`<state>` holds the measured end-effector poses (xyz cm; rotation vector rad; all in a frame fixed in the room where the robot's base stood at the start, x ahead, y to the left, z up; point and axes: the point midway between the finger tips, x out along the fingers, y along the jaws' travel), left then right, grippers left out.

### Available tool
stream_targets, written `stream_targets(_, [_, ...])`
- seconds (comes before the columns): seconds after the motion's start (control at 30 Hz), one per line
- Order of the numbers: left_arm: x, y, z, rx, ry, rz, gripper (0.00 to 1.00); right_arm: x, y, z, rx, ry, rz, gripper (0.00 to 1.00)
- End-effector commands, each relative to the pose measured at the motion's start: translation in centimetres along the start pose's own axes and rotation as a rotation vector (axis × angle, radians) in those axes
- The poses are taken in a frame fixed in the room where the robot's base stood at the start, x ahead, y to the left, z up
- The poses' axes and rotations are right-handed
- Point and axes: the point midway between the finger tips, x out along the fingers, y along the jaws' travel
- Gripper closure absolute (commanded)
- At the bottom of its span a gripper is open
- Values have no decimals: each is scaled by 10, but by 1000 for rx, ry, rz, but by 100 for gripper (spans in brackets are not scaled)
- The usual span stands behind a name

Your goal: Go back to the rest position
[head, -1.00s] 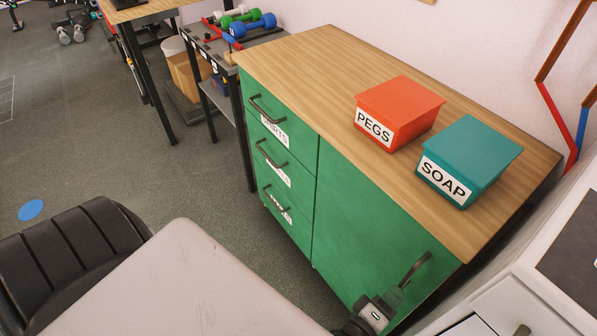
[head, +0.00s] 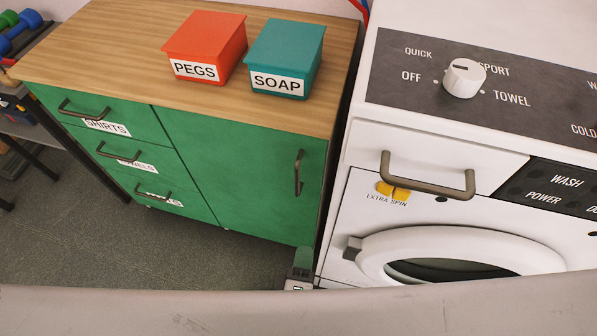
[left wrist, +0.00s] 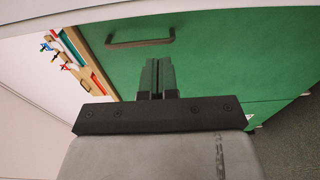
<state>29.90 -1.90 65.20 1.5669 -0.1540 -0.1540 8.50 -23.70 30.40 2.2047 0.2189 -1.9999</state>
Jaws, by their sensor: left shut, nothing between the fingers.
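My left gripper (head: 302,258) is small at the lower middle of the head view, partly cut off by the pale grey surface of my own body in front. In the left wrist view its two dark fingers (left wrist: 158,76) are together with nothing between them. The green cabinet (head: 245,170) stands ahead, its door and drawers shut. The gripper is below the door handle (head: 299,172) in the head view and apart from it. That handle also shows in the left wrist view (left wrist: 140,43), beyond the fingers. My right gripper is not in view.
A white washing machine (head: 350,225) stands close to the right of the cabinet. An orange PEGS box (head: 207,42) and a teal SOAP box (head: 287,52) sit on the wooden top. Grey floor (head: 70,235) is open at the lower left. Dumbbells (head: 22,25) lie at the far left.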

Motion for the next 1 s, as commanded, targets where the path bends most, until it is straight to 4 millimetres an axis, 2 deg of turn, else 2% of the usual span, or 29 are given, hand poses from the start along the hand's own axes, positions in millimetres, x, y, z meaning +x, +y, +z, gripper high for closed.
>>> stream_targets(0.17, [-1, 0, 0, 1, -1, -1, 100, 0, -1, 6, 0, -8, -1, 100])
stream_targets(0.27, [-2, -9, -1, 46, -21, -29, 100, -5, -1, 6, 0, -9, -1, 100])
stream_targets(0.37, [-10, -40, -6, 207, -98, -126, 100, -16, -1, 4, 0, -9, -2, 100])
stream_targets(0.47, [-31, -94, -25, 463, -233, -293, 100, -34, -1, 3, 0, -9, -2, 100])
stream_targets(0.5, [-44, -118, -36, 575, -301, -372, 100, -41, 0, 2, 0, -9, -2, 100])
stream_targets(0.6, [-84, -173, -73, 825, -479, -571, 100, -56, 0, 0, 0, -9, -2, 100])
stream_targets(0.7, [-133, -212, -115, 1020, -665, -758, 100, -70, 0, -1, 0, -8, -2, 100])
stream_targets(0.8, [-182, -236, -152, 1150, -845, -919, 100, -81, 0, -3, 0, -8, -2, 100])
stream_targets(0.9, [-222, -248, -181, 1226, -995, -1037, 100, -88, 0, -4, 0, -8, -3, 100])
stream_targets(1.0, [-248, -252, -198, 1260, -1094, -1108, 100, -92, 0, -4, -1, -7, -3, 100])
